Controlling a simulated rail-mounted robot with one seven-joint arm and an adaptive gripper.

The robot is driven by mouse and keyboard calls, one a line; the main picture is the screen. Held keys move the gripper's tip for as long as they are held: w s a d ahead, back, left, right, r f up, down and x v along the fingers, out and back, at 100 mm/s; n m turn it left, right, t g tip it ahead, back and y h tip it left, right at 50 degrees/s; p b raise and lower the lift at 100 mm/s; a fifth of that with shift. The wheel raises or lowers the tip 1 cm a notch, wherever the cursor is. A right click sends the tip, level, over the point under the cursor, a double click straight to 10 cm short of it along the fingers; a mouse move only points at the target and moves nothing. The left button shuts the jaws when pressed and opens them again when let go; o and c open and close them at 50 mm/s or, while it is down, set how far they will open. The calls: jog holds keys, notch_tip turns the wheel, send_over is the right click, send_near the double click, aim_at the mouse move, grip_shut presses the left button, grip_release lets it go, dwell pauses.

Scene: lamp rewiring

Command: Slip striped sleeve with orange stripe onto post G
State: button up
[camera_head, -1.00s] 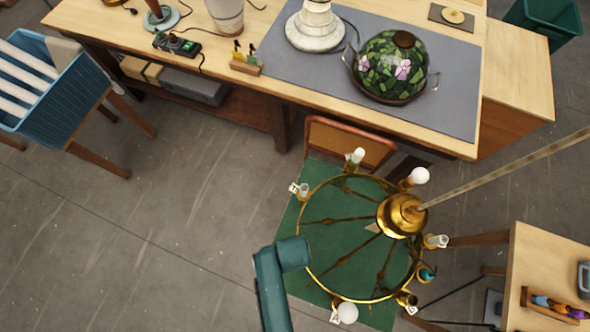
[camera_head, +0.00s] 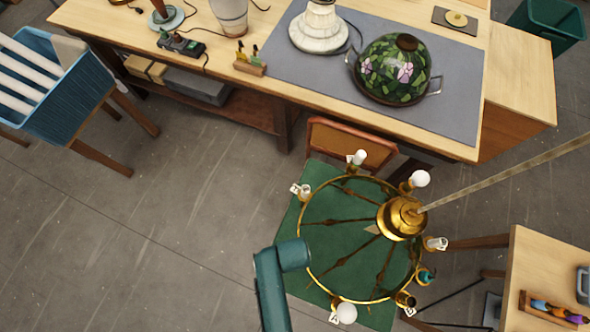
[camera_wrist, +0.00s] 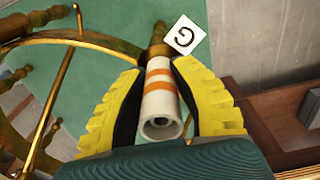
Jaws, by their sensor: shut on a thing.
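The white striped sleeve (camera_wrist: 160,100) with orange stripes is in the middle of the wrist view. My gripper (camera_wrist: 165,90) has its two yellow-padded fingers on either side of it and is shut on it. The sleeve's open near end faces the camera, with a dark shape inside. Its far end lines up with and seems to meet the brass cup of post G (camera_wrist: 158,47), whose white tag with a G (camera_wrist: 184,35) is beside it. I cannot tell how far the sleeve is over the post. My gripper is not visible in the head view.
The brass ring chandelier (camera_head: 304,258) hangs over a green mat (camera_head: 345,235), with bulbs, sleeves and tags around its rim. The workbench (camera_head: 215,70) with a stained-glass shade (camera_head: 385,85) stands behind. A small table (camera_head: 540,260) is at the right. Open floor lies left.

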jog(key=o, duration=0.8)
notch_tip(320, 180, up, 13)
jog(key=shift+w+d+f, duration=0.1)
jog(key=shift+w+f, duration=0.05)
jog(key=shift+f, duration=0.05)
jog(key=w+d+r+t+p, duration=0.1)
jog(key=w+r+t, duration=0.3)
jog(key=w+r, duration=0.45)
jog(key=w+d+r+t+p, duration=0.25)
jog(key=w+r, duration=0.35)
jog(key=r, duration=0.6)
jog(key=w+r+t+p, duration=0.1)
jog(key=w+r+t, duration=0.3)
jog(key=w+r, duration=0.45)
jog(key=s+d+r+n+t, duration=0.1)
jog(key=r+t, duration=0.3)
jog(key=r, duration=0.6)
jog(key=s+d+r+n+t, duration=0.1)
jog(key=s+r+t, duration=0.2)
jog(key=r, duration=0.8)
jog(key=s+d+r+n+t, duration=0.1)
jog(key=r+t, duration=0.3)
jog(key=r, duration=0.6)
jog(key=shift+s+r+n+t+p, duration=0.15)
jog(key=shift+s+r+n+t, duration=0.1)
jog(key=shift+s, duration=0.2)
jog(key=shift+s+r+n+t+p, duration=0.15)
jog(key=shift+s+n, duration=0.1)
jog(key=shift+s, duration=0.15)
